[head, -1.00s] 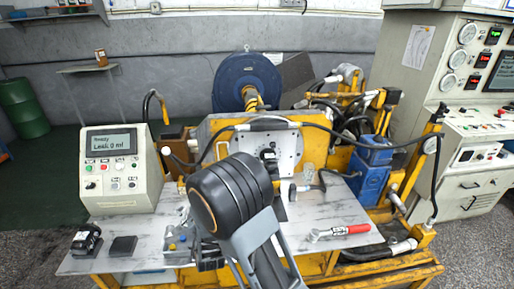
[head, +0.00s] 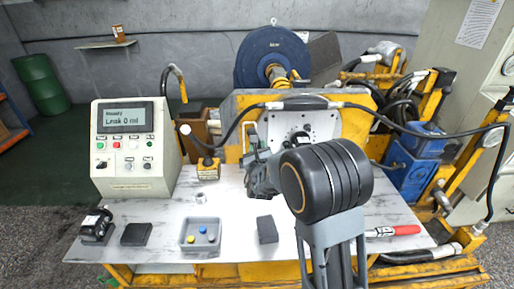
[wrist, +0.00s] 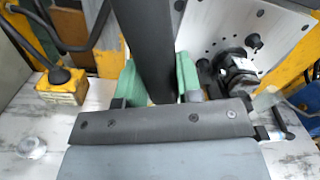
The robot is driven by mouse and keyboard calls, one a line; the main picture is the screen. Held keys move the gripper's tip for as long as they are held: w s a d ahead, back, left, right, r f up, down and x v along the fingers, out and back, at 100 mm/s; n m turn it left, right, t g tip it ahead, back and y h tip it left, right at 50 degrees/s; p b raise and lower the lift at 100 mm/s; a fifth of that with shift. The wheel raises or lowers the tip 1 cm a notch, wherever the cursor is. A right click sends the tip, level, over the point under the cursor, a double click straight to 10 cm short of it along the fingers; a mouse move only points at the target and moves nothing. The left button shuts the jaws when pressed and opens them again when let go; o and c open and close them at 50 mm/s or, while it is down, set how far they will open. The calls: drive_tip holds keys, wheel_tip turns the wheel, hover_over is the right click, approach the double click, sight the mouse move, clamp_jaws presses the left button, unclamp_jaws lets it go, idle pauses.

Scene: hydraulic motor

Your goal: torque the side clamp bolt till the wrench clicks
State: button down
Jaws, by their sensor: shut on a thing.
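The torque wrench (head: 395,231), with a red handle, lies on the right of the bench; my arm hides its left end. The dark motor (wrist: 238,70) sits against the plate, right of my gripper. A small clamp-like part with a grey crossbar (wrist: 280,122) is at the right. I cannot tell which part is the side clamp bolt.
A control box (head: 137,160) reads "Ready, Leak 0 ml". A grey tray (head: 200,249) with small coloured pieces and dark blocks (head: 137,234) lie along the front. A black hose (head: 420,128) arches over the plate. A yellow box with a black knob (head: 208,171) stands left of my gripper.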

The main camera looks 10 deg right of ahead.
drive_tip(key=w+d+r+n+b, duration=0.1)
drive_tip(key=w+n, duration=0.4)
drive_tip(key=w, duration=0.4)
drive_tip(key=shift+w+d+r+n+y, duration=0.2)
drive_tip(key=shift+d+r+n+y, duration=0.1)
drive_tip(key=shift+r+n, duration=0.1)
drive_tip(key=shift+w, duration=0.15)
idle(1.5)
drive_tip(key=shift+w, duration=0.1)
